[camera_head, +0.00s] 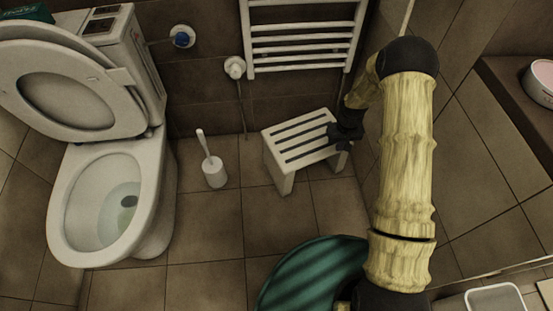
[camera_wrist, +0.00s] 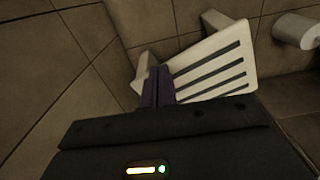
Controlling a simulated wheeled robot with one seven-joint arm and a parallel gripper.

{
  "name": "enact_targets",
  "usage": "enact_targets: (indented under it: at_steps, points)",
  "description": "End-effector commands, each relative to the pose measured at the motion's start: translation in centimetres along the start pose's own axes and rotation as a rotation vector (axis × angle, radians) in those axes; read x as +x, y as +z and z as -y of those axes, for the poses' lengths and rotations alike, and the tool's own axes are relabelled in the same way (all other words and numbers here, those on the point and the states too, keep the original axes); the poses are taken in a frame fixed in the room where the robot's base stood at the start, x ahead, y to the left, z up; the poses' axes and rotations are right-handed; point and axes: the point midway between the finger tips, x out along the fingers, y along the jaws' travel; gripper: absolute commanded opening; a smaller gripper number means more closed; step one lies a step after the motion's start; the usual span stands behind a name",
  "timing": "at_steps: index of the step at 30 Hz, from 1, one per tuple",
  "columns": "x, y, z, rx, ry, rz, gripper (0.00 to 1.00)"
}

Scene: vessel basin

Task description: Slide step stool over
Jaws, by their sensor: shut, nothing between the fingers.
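The step stool (camera_head: 296,139) is white with a slatted top and stands upright on the tiled floor below the towel rail. It also shows in the wrist view (camera_wrist: 218,62), just beyond my fingers. My gripper (camera_head: 335,137) is at the right end of the stool top, with its fingers shut and empty. In the wrist view the shut fingers (camera_wrist: 158,84) overlap the stool's near edge. I cannot tell whether they touch it. The stool's right legs are partly hidden by my gripper in the head view.
A toilet (camera_head: 110,200) with its lid up stands at the left. A toilet brush in a white holder (camera_head: 214,172) stands between toilet and stool. A white towel rail (camera_head: 302,35) hangs behind the stool. A green round object (camera_head: 305,278) lies in front. Tiled walls close in at the right.

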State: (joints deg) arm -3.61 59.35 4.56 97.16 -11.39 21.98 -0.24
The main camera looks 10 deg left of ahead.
Motion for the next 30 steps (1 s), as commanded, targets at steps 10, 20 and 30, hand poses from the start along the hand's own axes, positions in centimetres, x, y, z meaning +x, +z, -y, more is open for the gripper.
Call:
enact_targets:
  at_steps: [10,20,30]
  points:
    - [-13.4,5.2,-1.2,0.091,0.022,-0.07,0.0]
    - [-22.4,13.4,-0.9,0.188,0.032,-0.134,0.0]
    - [-27.1,21.9,0.3,0.281,0.028,-0.191,0.0]
